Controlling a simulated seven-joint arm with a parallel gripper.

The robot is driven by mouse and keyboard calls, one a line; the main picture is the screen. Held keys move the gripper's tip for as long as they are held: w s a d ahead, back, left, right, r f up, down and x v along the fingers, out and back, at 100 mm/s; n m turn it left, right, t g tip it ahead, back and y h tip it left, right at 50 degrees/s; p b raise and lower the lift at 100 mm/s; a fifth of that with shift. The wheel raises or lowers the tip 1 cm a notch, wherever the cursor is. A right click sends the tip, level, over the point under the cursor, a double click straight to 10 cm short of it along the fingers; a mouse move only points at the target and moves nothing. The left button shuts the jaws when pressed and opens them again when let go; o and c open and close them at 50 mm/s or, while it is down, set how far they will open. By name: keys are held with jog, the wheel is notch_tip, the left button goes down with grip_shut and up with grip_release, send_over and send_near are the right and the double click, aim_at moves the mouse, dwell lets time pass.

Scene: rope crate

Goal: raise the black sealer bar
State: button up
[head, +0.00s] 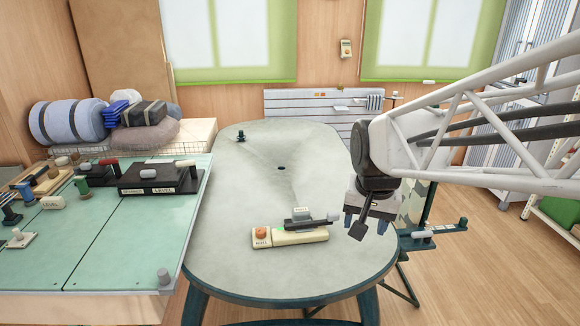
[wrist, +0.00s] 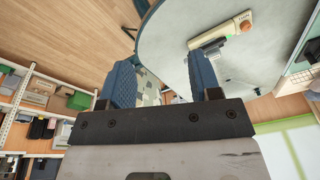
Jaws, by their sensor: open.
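The sealer (head: 290,238) is a cream device with an orange knob, lying on the grey-green oval table (head: 240,262) near its front. In the wrist view the sealer (wrist: 225,34) shows beyond the fingertips. My gripper (head: 367,226) is open and empty, to the right of the sealer and apart from it, near the table's right edge. In the wrist view its two blue fingers (wrist: 165,84) stand apart with nothing between them.
A green-topped bench (head: 130,235) with a black level block (head: 160,180) and several small tools adjoins the table at left. A small dark item (head: 240,137) stands at the table's far end. The table's middle is clear. A side rack (head: 435,232) stands at right.

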jog(key=w+d+f+m, duration=0.1)
jog(key=w+f+m, duration=0.15)
jog(key=w, duration=0.95)
jog(key=m+g, duration=0.2)
jog(key=m, duration=0.8)
send_over(333, 213)
jog(key=f, duration=1.5)
jog(key=s+f, duration=0.1)
jog(key=f, duration=0.7)
jog(key=shift+w+d+f+m, duration=0.1)
jog(key=shift+w+f+m, duration=0.15)
jog(key=shift+w+f, duration=0.25)
jog(key=shift+f, duration=3.9)
